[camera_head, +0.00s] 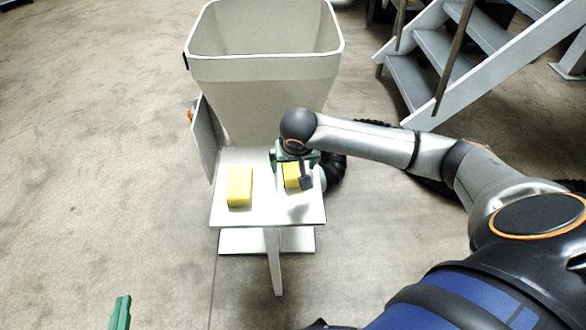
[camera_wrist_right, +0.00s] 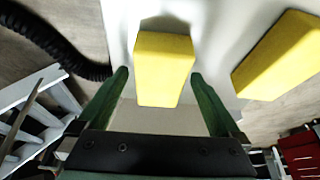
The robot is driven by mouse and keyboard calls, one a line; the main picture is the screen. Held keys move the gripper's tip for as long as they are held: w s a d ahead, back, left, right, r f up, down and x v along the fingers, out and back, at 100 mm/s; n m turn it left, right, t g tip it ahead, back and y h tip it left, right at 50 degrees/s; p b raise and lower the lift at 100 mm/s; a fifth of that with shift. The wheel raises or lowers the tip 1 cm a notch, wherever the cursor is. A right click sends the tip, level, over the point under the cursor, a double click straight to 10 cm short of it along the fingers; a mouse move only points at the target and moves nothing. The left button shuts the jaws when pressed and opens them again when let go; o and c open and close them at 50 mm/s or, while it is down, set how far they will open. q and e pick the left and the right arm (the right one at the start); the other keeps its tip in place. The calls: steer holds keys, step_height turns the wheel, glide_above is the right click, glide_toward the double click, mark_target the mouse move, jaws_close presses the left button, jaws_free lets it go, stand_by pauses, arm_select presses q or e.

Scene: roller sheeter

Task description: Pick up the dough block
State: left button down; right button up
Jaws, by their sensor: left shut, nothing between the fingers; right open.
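Two yellow dough blocks lie on the white table of the machine. The left block (camera_head: 239,187) stands clear, and the right block (camera_head: 291,176) is partly hidden by my right gripper (camera_head: 300,171). In the right wrist view, one block (camera_wrist_right: 163,68) shows between the two green fingers of my right gripper (camera_wrist_right: 160,85), with a gap on each side. The other block (camera_wrist_right: 279,56) lies off to the right there. My right gripper is open and holds nothing. My left gripper (camera_head: 121,312) is shut and empty at the bottom left, away from the table.
A large pale hopper (camera_head: 265,75) rises behind the white table (camera_head: 267,215). Grey stairs (camera_head: 440,60) stand at the back right. A black ribbed hose (camera_head: 335,170) runs right of the table. The floor on the left is clear.

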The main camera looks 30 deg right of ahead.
steer(key=shift+f+p, duration=0.25)
steer(key=shift+p, duration=0.25)
stand_by(0.8)
jaws_close()
stand_by(0.7)
